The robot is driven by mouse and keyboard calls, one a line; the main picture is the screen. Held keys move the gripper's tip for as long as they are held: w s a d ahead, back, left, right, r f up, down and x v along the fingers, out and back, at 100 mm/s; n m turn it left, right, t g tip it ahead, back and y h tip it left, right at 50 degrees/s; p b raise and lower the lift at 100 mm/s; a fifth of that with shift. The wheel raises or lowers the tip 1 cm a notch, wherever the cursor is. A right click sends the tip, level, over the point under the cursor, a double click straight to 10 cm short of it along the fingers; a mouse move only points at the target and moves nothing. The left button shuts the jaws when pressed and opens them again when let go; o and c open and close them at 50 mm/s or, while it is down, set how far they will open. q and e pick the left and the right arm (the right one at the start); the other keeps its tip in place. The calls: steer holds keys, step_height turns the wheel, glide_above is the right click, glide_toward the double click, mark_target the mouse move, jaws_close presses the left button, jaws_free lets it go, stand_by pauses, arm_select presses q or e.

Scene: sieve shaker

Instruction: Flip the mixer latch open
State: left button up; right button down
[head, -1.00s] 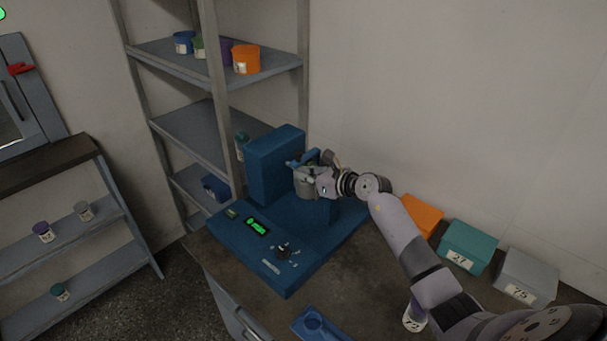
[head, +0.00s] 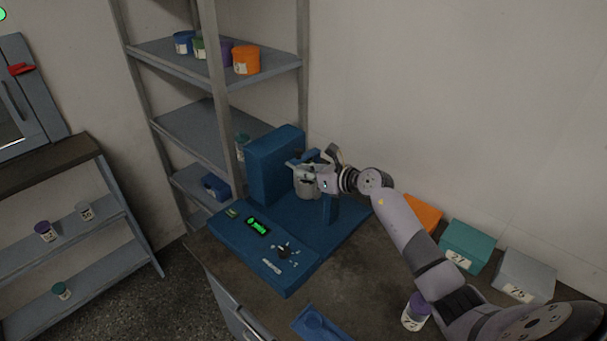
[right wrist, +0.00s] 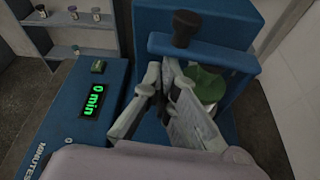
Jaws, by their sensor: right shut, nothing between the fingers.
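The blue mixer (head: 275,170) stands on the bench. A pale grey container (head: 306,187) sits in it, partly hidden by my right gripper (head: 322,176). In the right wrist view, a blue bar (right wrist: 205,54) with a black knob (right wrist: 186,27) lies across the top of the container, whose green top (right wrist: 205,83) shows below. This bar looks like the latch; it appears level. My right gripper also shows in the right wrist view (right wrist: 162,72). Its fingers are shut and empty, just in front of the bar. Contact cannot be told. My left gripper is out of view.
Orange, teal (head: 467,245) and grey (head: 524,275) boxes line the wall. A purple-lidded jar (head: 417,308) stands close to my right arm. A shelf rack (head: 190,130) stands behind.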

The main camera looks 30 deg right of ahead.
mark_target(295, 161)
step_height(295, 161, up, 4)
steer(key=m, duration=0.1)
steer(key=m+y+p, duration=0.1)
steer(key=shift+d+f+m+y, duration=0.2)
steer(key=shift+m+y, duration=0.1)
steer(key=shift+m, duration=0.1)
steer(key=w+d+r+m+t+y+b, duration=0.1)
steer(key=w+d+r+m+y+b, duration=0.2)
steer(key=d+m, duration=0.5)
steer(key=shift+r+m+t+y+b, duration=0.3)
steer(key=shift+r+m+y+b, duration=0.7)
steer(key=shift+r+m, duration=1.1)
steer(key=shift+f, duration=0.15)
steer(key=r+v, duration=0.1)
steer(key=v, duration=1.1)
steer(key=shift+f, duration=0.4)
